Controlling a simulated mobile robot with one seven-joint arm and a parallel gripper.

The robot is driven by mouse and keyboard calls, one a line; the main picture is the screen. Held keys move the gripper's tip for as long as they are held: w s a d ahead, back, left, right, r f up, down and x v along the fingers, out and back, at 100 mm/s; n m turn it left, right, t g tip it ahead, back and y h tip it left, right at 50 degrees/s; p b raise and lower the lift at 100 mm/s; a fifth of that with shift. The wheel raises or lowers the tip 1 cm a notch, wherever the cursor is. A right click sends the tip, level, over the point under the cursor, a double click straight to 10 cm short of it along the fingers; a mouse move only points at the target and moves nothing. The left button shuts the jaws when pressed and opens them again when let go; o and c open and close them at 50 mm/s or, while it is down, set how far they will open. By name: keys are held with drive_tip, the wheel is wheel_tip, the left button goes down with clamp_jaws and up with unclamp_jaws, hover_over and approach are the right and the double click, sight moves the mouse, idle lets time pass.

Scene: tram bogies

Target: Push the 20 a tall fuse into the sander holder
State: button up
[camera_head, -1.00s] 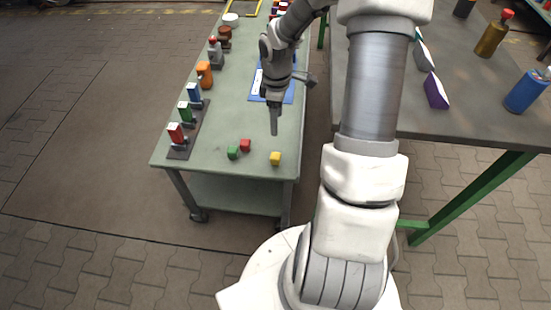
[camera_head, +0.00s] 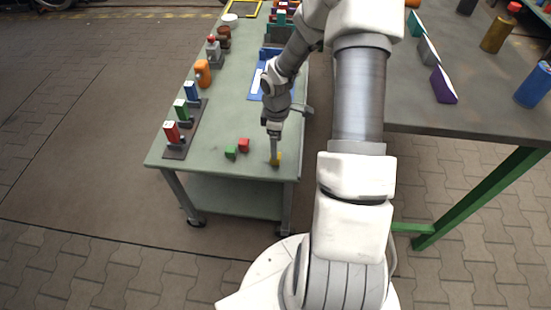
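A small yellow block (camera_head: 279,158), likely the 20 A fuse, stands near the front right corner of the green cart top. My gripper (camera_head: 274,155) points down at it, its fingers over the block's left part and hiding some of it. I cannot tell whether the fingers are open or closed on it. A dark plate (camera_head: 175,152) at the left edge carries red (camera_head: 171,131), green (camera_head: 181,109) and blue (camera_head: 191,91) upright units. No label is readable, so I cannot tell which thing is the sander holder.
A green block (camera_head: 231,152) and a red block (camera_head: 244,145) stand left of my gripper. An orange cylinder (camera_head: 203,72) is farther back; a blue tray (camera_head: 256,85) lies behind my arm. The middle of the cart top is clear. A grey table (camera_head: 440,110) stands at right.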

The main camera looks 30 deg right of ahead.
drive_tip(key=f+b, duration=0.2)
drive_tip(key=f, duration=0.1)
drive_tip(key=f+b, duration=0.1)
drive_tip(key=f, duration=0.1)
drive_tip(key=shift+s+a+f, duration=0.15)
drive_tip(key=shift+s+a, duration=0.1)
drive_tip(key=shift+a, duration=0.05)
clamp_jaws()
wheel_tip(320, 180, up, 10)
drive_tip(key=p, duration=0.4)
idle(0.4)
